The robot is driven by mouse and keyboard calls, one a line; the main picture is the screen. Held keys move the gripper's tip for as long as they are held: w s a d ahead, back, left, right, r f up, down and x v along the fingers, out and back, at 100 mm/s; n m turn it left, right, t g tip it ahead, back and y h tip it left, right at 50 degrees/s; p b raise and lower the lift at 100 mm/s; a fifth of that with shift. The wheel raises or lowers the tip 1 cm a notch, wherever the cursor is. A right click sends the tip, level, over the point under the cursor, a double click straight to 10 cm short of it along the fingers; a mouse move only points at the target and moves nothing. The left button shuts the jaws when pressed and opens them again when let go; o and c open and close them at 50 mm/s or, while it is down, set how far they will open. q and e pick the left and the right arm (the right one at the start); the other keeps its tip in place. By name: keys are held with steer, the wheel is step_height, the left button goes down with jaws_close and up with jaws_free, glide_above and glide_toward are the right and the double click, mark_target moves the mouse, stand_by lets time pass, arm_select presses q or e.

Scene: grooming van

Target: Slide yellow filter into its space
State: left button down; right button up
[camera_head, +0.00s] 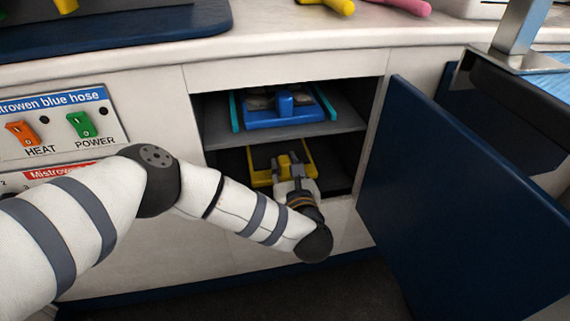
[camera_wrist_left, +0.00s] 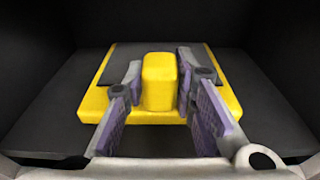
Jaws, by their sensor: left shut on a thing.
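The yellow filter (camera_head: 261,176) lies in the lower compartment of the open cabinet in the head view. It is a flat yellow frame with a dark panel and a raised yellow handle at the front. My left gripper (camera_head: 291,168) reaches into that compartment and is shut on the handle. In the left wrist view, the filter (camera_wrist_left: 228,92) sits on the dark compartment floor, and the fingers of my left gripper (camera_wrist_left: 160,100) stand on both sides of its handle (camera_wrist_left: 159,82). My right gripper is not in view.
A blue filter (camera_head: 270,117) sits on the grey shelf (camera_head: 222,138) above, between teal side guides. The dark blue cabinet door (camera_head: 450,200) stands open on the right. A panel with HEAT and POWER switches (camera_head: 52,130) is on the left. The countertop (camera_head: 300,40) overhangs the opening.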

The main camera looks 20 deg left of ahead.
arm_select(q)
steer(key=c, duration=1.2)
jaws_free()
steer(key=shift+c, duration=0.2)
